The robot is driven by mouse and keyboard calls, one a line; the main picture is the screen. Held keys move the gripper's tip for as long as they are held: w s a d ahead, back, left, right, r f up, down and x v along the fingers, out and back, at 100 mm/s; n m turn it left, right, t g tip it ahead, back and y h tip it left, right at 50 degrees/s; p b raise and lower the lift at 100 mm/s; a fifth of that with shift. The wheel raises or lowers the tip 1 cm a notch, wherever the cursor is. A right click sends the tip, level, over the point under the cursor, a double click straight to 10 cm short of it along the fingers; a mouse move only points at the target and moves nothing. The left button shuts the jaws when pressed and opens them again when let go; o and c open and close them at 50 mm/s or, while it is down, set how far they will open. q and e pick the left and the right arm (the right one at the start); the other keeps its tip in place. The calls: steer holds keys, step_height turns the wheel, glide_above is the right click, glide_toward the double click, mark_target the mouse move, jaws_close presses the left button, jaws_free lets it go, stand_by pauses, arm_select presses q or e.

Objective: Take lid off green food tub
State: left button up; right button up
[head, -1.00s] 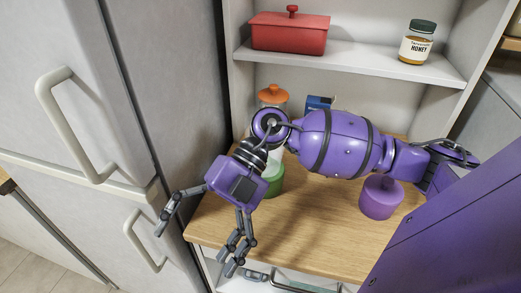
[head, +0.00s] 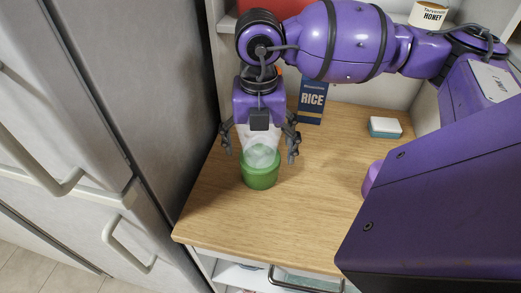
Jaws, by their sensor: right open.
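The green food tub (head: 260,177) stands upright on the wooden counter, left of its middle. Its pale, see-through lid (head: 262,156) is on top. My right gripper (head: 260,150) points down above the tub, open, with its dark fingers spread to the left and right of the lid area. I see no finger clearly touching the lid or tub. The gripper's palm hides what lies just behind the lid. My left gripper is not in view.
A blue rice box (head: 312,102) stands behind, right of the gripper. A white and teal block (head: 384,127) lies at the back right. A purple tub (head: 371,179) is partly hidden by my arm. The counter (head: 270,225) is clear in front. A fridge (head: 165,90) borders the left.

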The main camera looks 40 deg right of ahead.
steer(key=shift+f, duration=0.6)
steer(key=c, duration=1.1)
steer(key=shift+s, duration=0.1)
steer(key=shift+c, duration=1.6)
